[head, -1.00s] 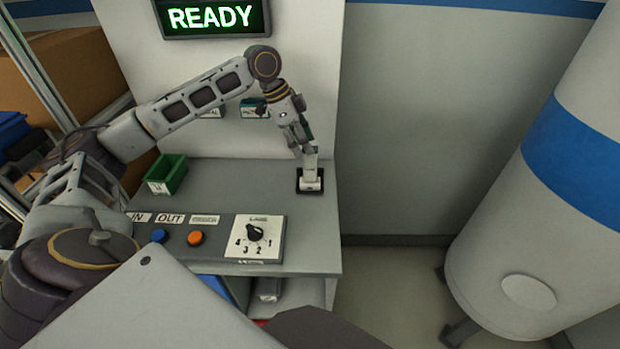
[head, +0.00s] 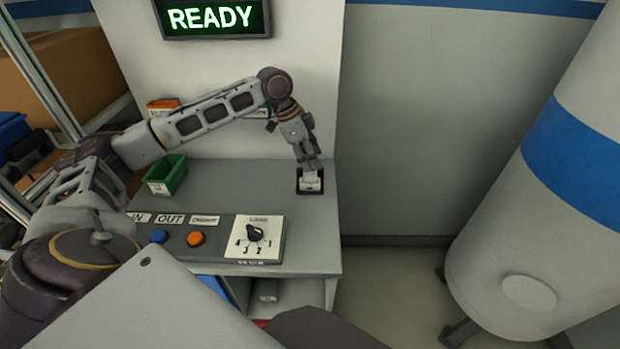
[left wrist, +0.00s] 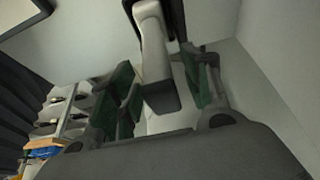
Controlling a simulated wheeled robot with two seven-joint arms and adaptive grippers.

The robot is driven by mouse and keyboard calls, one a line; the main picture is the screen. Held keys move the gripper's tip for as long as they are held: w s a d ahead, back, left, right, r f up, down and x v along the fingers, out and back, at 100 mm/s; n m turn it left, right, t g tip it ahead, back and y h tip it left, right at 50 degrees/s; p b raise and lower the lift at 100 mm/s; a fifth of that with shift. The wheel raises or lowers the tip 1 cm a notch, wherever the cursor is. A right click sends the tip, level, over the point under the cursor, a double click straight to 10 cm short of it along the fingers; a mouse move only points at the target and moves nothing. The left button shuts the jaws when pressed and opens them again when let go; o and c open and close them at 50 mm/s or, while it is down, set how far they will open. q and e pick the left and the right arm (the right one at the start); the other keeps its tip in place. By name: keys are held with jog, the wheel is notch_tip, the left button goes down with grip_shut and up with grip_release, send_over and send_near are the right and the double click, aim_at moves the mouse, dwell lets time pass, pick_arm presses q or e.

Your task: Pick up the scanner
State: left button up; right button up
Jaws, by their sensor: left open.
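The scanner (head: 310,180) is a small white device in a black stand at the back right of the grey bench. My left gripper (head: 309,161) is directly above it, pointing down, its fingertips at the scanner's top. In the left wrist view the scanner's white body with a dark end (left wrist: 153,50) lies between the two green-padded fingers of the open left gripper (left wrist: 163,82). I cannot tell whether either finger touches it. My right gripper is not in view.
A green bin (head: 166,174) stands at the bench's back left. A control panel with a blue button (head: 160,236), an orange button (head: 196,239) and a rotary dial (head: 254,234) runs along the front. A large white-and-blue tank (head: 545,200) stands to the right.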

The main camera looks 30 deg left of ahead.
pick_arm(q)
jog(key=shift+x, duration=1.65)
jog(key=shift+w+r, duration=0.1)
jog(key=shift+c, duration=0.2)
grip_shut()
